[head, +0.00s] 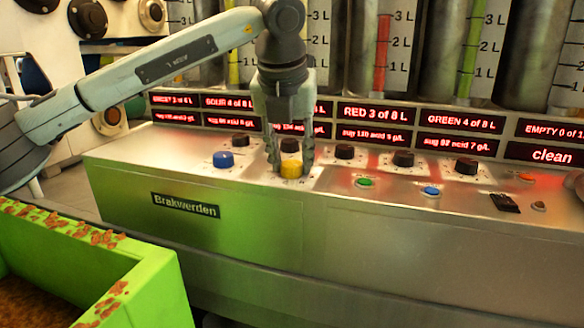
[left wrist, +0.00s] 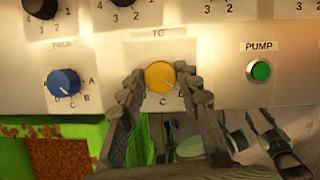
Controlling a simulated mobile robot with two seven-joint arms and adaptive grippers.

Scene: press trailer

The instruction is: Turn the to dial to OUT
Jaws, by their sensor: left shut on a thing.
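The yellow TO dial (head: 291,169) sits on the sloped metal control panel (head: 330,210). My left gripper (head: 290,165) reaches down over it, with one finger on each side, shut on the dial. In the left wrist view the dial (left wrist: 159,75) lies between the two fingertips (left wrist: 162,82), under the label TO. A letter C shows below the dial; its other marks are covered by the fingers, and I cannot read its pointer clearly.
A blue dial (head: 223,159) marked A, B, C, D stands left of the yellow one. Several black knobs (head: 344,152) line the row behind. A green PUMP button (left wrist: 260,70) is to the right. A green crate (head: 150,290) stands front left.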

